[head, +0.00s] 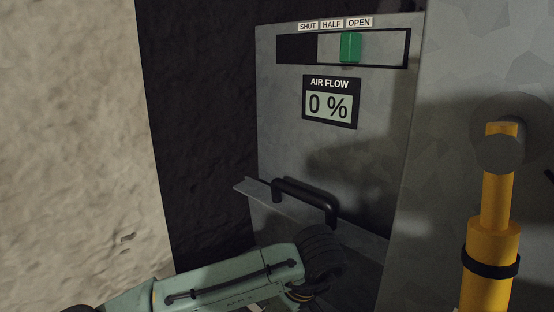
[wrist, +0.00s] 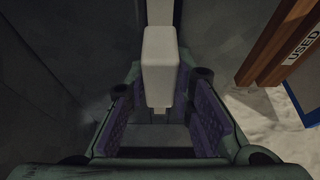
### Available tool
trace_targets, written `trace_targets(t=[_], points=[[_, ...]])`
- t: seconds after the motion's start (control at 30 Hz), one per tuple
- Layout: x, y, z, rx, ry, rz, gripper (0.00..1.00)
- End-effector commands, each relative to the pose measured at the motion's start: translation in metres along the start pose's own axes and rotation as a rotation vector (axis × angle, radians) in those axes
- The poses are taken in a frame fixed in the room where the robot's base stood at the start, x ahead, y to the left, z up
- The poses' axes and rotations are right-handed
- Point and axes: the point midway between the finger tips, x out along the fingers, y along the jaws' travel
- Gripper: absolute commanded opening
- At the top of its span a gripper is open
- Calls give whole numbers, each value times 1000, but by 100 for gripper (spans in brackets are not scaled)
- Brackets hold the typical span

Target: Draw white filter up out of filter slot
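A white block (wrist: 165,58), which looks like the white filter or its upper part, shows in the middle of the wrist view. My gripper (wrist: 163,108) is open, with its purple-padded fingers spread to the left and right of the near end of the block. Gaps show between the block and both pads, so it is not clamped. A narrow grey strip (wrist: 160,12) shows beyond the block; I cannot tell whether it is the filter slot. In the head view neither the filter nor my fingertips show; only my green arm is at the bottom.
A grey panel (head: 285,100) has a green slider (head: 350,47) under OPEN and an AIR FLOW display (head: 330,104) reading 0 %. A black handle (head: 303,195) sits on a sloping ledge. A yellow post (head: 490,250) stands at right. A brown-framed, USED-labelled object (wrist: 285,42) is at upper right.

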Motion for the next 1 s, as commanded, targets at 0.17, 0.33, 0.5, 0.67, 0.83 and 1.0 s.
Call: trace_targets(t=[0.17,0.33,0.5,0.67,0.83,1.0], points=[[0,0,0,0,0,0,7],[0,0,0,0,0,0,0],[0,0,0,0,0,0,0],[-7,0,-3,0,0,1,0],[-15,0,-6,0,0,1,0],[-23,0,-10,0,0,0,0]])
